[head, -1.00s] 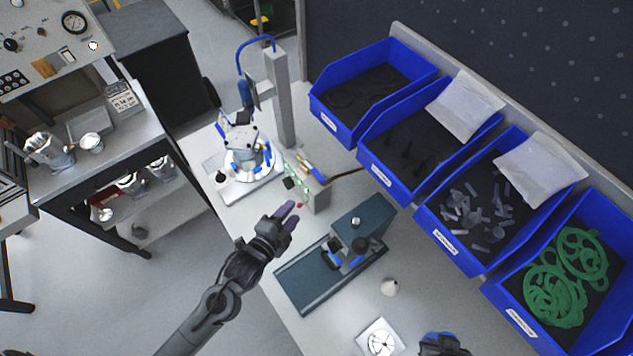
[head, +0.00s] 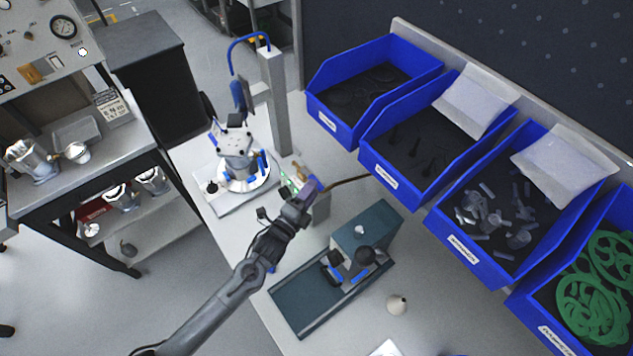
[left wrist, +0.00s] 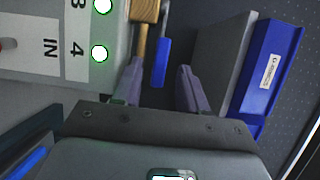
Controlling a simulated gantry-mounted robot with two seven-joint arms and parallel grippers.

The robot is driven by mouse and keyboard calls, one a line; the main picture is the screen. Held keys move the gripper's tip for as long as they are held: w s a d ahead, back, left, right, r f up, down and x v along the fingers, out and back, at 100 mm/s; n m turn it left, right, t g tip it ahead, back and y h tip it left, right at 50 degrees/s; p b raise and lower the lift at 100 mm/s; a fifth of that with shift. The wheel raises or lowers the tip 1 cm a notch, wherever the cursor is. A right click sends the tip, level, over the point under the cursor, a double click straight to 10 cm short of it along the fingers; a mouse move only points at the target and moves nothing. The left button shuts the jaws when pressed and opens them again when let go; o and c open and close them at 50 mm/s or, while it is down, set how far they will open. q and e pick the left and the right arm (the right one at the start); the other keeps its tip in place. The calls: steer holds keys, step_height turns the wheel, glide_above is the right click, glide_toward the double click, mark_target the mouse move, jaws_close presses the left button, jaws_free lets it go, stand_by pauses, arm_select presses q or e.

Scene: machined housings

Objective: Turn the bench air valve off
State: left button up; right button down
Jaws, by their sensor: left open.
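The air valve shows in the left wrist view as a brass fitting (left wrist: 143,32) with a blue lever (left wrist: 160,62), on the side of a light grey manifold box (left wrist: 60,45) marked 3, 4 and IN. In the head view the brass part (head: 300,173) shows just beyond my left gripper (head: 312,188), which partly covers the box. My left gripper is open, its purple fingers (left wrist: 162,85) on either side of the lever's line, the lever closer to the left finger. I cannot tell whether a finger touches it. My right gripper is out of view.
A dark green fixture (head: 340,270) stands in front of the box. A white-based device (head: 240,170) with a blue hose stands to the left, beside a grey post (head: 276,105). Blue bins (head: 375,85) line the right.

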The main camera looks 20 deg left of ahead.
arm_select(q)
steer(key=shift+w+d, duration=0.2)
steer(key=shift+w, duration=0.8)
steer(key=shift+w+d, duration=0.15)
steer(key=shift+w, duration=0.8)
jaws_close()
